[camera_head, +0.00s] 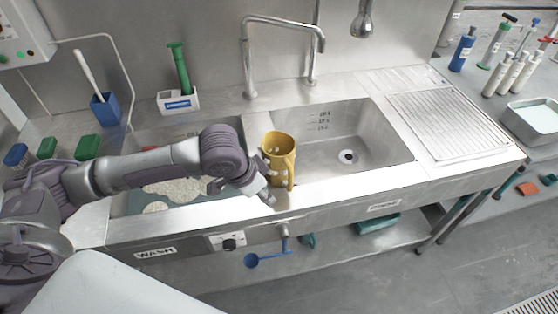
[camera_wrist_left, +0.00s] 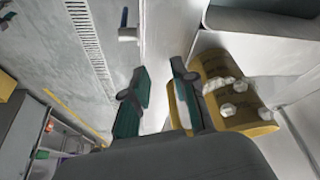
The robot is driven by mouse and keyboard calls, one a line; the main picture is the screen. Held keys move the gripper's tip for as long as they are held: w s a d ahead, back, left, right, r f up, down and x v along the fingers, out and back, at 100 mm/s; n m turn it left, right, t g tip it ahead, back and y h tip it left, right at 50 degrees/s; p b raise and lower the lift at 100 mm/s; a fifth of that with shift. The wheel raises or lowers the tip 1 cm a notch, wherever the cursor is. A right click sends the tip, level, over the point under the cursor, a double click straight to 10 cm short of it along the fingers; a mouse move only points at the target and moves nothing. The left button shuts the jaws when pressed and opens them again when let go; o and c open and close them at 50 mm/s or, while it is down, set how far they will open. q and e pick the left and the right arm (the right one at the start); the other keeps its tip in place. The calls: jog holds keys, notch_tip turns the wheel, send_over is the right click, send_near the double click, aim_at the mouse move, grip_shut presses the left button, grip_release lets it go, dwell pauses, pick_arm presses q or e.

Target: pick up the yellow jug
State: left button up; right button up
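The yellow jug (camera_head: 279,146) stands upright on the steel strip between the two basins, its handle on the front right side. My left gripper (camera_head: 266,194) is low beside the jug, at its front left. The two dark green fingers of my left gripper (camera_wrist_left: 158,70) are apart. A yellow strip, likely the handle, shows beside the right finger; I cannot tell whether they touch. My right gripper is not in view.
The empty right basin (camera_head: 375,135) is beside the jug, and the left basin (camera_head: 128,203) holds water with pale foam. A tall tap (camera_head: 283,24) stands behind. A blue-handled lever (camera_head: 265,261) hangs below the front edge. The drainboard (camera_head: 450,122) is clear.

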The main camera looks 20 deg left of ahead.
aim_at(289, 177)
pick_arm(q)
jog(key=w+d, duration=0.2)
jog(key=w, duration=0.1)
jog(key=shift+p, duration=0.3)
jog(key=w+d, duration=0.1)
jog(key=w, duration=0.1)
jog(key=w+d+p, duration=0.1)
jog(key=shift+w+d+f, duration=0.3)
jog(key=shift+f, duration=0.3)
grip_shut()
